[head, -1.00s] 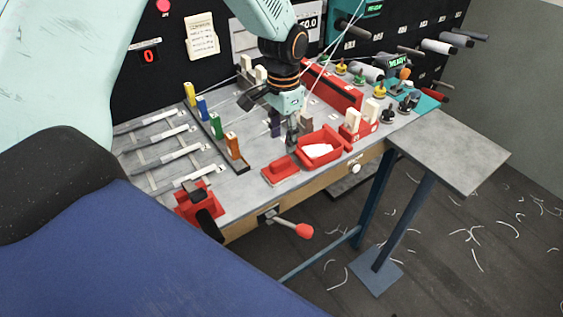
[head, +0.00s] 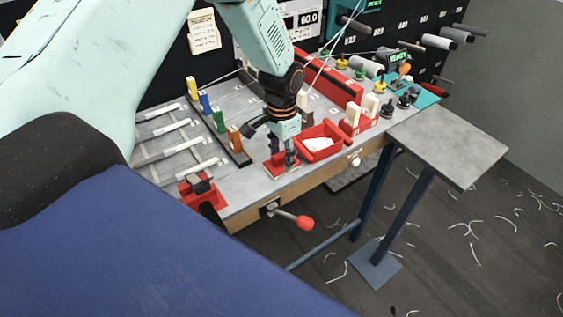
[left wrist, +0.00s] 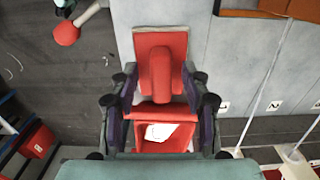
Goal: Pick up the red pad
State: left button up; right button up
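The red pad (head: 285,168) lies on the grey tabletop near its front edge, just left of a red bin. In the left wrist view it is a flat red plate (left wrist: 149,45) with a raised rounded grip (left wrist: 162,72) along its middle. My left gripper (head: 280,150) is over the pad and hides part of it. In the left wrist view its fingers (left wrist: 160,90) are spread apart on either side of the grip, with gaps visible at both sides. My right gripper is not in view.
The red bin (head: 322,151) with white paper inside stands right beside the pad. A row of coloured blocks (head: 234,139) is to the left. A red-knobbed lever (head: 303,222) sticks out below the table's front edge. A grey side shelf (head: 450,143) is at the right.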

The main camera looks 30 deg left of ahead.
aim_at(282, 153)
pick_arm(q)
jog(key=shift+w+f, duration=0.1)
jog(key=shift+w, duration=0.05)
jog(key=c, duration=0.9)
grip_shut()
jog(key=shift+a, duration=0.1)
jog(key=shift+r, duration=0.45)
notch_tip(282, 153, up, 9)
jog(key=shift+r, duration=0.1)
